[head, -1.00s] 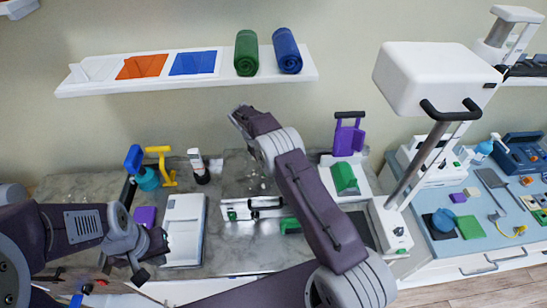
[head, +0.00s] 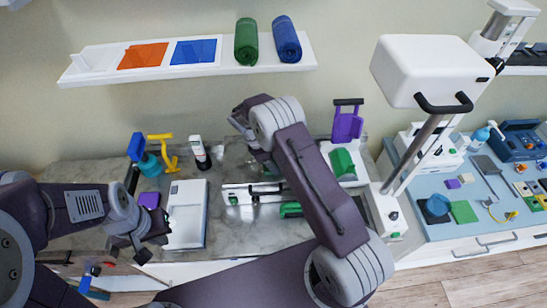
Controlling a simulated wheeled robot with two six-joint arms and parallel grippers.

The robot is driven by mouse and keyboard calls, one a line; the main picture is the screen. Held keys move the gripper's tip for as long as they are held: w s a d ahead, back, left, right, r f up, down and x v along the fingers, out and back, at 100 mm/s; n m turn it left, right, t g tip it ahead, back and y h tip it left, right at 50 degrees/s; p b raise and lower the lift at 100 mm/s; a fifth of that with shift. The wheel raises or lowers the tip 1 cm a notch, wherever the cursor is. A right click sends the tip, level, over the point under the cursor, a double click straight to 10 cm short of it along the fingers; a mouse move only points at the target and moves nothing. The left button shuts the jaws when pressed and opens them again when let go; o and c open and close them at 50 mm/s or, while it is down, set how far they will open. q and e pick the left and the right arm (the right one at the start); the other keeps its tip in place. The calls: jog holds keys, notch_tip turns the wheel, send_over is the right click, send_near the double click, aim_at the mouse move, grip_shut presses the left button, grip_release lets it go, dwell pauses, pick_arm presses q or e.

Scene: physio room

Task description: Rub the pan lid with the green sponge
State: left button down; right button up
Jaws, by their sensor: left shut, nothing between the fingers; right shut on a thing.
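My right gripper (head: 262,158) is over the counter behind my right forearm. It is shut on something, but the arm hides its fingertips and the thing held. My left gripper (head: 148,246) is shut and empty at the counter's front edge, beside a white flat box (head: 187,213). I cannot make out a pan lid; my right arm covers part of the counter. I cannot tell which green thing is the sponge: a green piece (head: 290,209) shows on the counter beside my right forearm, and a flat green square (head: 464,211) lies on the blue-topped table.
A grey stone counter (head: 228,236) bears a purple block (head: 149,200), a yellow stand (head: 164,152), a white bottle (head: 200,153) and a white device with a green pad (head: 343,163). A white-headed machine (head: 425,70) stands at right. A shelf (head: 110,75) holds rolls above.

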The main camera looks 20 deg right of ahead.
jog(key=shift+s+a, duration=0.25)
jog(key=shift+s, duration=0.8)
jog(key=shift+s+a+r+p, duration=0.1)
jog(key=shift+s+p, duration=0.2)
jog(key=shift+s, duration=0.05)
